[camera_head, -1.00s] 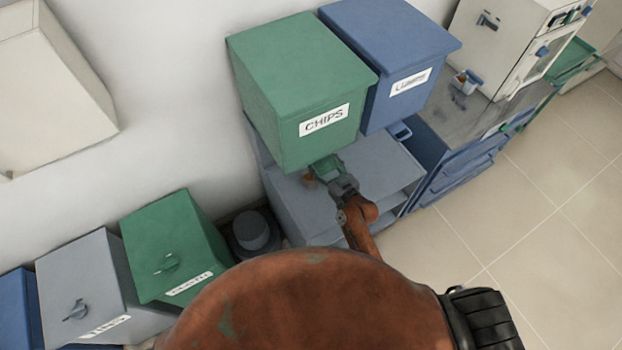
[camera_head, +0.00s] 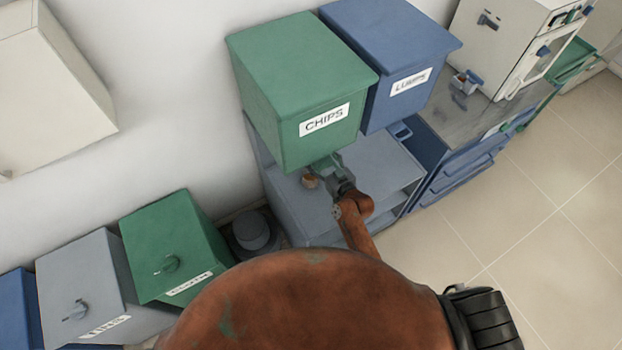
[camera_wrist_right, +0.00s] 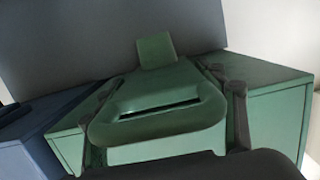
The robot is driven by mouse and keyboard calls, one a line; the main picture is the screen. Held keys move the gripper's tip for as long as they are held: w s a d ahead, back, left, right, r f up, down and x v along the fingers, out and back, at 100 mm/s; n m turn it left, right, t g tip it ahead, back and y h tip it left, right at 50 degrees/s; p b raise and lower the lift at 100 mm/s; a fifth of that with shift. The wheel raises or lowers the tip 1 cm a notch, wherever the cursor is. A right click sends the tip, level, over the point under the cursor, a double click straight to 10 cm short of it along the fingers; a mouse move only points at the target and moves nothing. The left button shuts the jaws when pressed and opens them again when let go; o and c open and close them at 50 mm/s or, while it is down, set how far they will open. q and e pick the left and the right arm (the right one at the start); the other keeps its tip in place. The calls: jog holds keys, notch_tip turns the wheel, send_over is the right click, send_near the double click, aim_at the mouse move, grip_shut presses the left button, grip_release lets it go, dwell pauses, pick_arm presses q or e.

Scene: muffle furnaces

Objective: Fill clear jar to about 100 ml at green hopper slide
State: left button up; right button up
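The green hopper (camera_head: 300,95), labelled CHIPS, hangs over a grey-blue bench. My right gripper (camera_head: 336,172) is at its green slide handle (camera_head: 323,164), just below the hopper's front. In the right wrist view the handle (camera_wrist_right: 160,112) fills the space between my two fingers (camera_wrist_right: 166,128), one on each side. I cannot tell whether both fingers press on it. A small tan-brown thing (camera_head: 310,181), perhaps the clear jar with chips in it, stands on the bench left of my gripper. Its fill level is too small to read. My left gripper is out of view.
The blue hopper (camera_head: 400,70), labelled LUMPS, stands right beside the green one. The bench top (camera_head: 375,165) is mostly bare. A furnace (camera_head: 510,35) stands at the upper right. Green (camera_head: 165,245) and grey (camera_head: 85,285) bins stand at lower left.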

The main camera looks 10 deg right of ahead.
jog(key=o, duration=0.3)
jog(key=shift+s, duration=0.1)
jog(key=shift+s+d, duration=0.1)
jog(key=v, duration=1.1)
jog(key=shift+s, duration=0.4)
